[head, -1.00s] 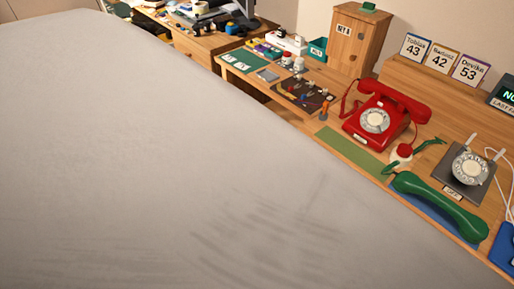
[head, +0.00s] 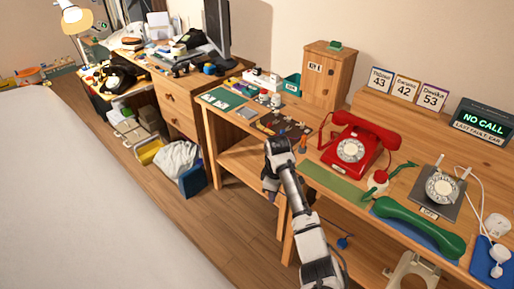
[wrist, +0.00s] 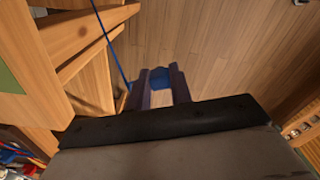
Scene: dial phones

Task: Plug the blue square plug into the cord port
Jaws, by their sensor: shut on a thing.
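In the wrist view my gripper (wrist: 161,84) is shut on a blue plug (wrist: 178,72), partly hidden by the dark fingers. A thin blue cord (wrist: 112,45) runs up the left side of that view. The wooden floor lies beyond the fingers. In the head view my arm reaches up beside the front edge of the phone table, its gripper end mostly hidden. A small dark blue thing (head: 343,242) shows below the table edge, right of my arm; I cannot tell what it is. I cannot make out the cord port.
A red dial phone (head: 359,142), a green handset (head: 420,226) and a grey dial unit (head: 440,189) stand on the wooden table. A wooden cabinet (head: 327,75) stands behind. Table framing (wrist: 75,40) is close at left in the wrist view. Floor (head: 235,235) is clear left of my arm.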

